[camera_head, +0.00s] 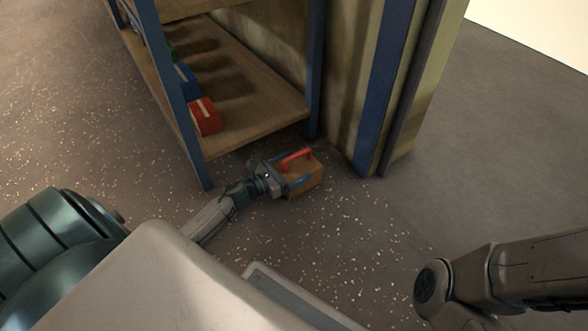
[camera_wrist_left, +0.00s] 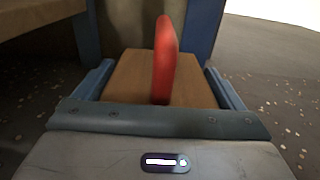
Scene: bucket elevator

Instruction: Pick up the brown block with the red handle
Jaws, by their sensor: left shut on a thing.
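The brown block (camera_head: 306,186) with its red handle (camera_head: 296,158) is at the foot of the shelf's front right corner in the head view. My left gripper (camera_head: 290,176) is shut on the block, one finger along each side. In the left wrist view the block (camera_wrist_left: 135,80) sits between the two blue fingers, with the red handle (camera_wrist_left: 165,60) standing up on top. Whether the block touches the floor cannot be told. My right arm shows at the lower right of the head view; its gripper is out of the picture.
A wooden shelf (camera_head: 262,105) with blue posts stands behind, holding a red block (camera_head: 205,117), a blue block (camera_head: 187,82) and a green one in a row. A wall with a blue post (camera_head: 385,85) stands to the right. The speckled floor (camera_head: 350,235) is clear in front.

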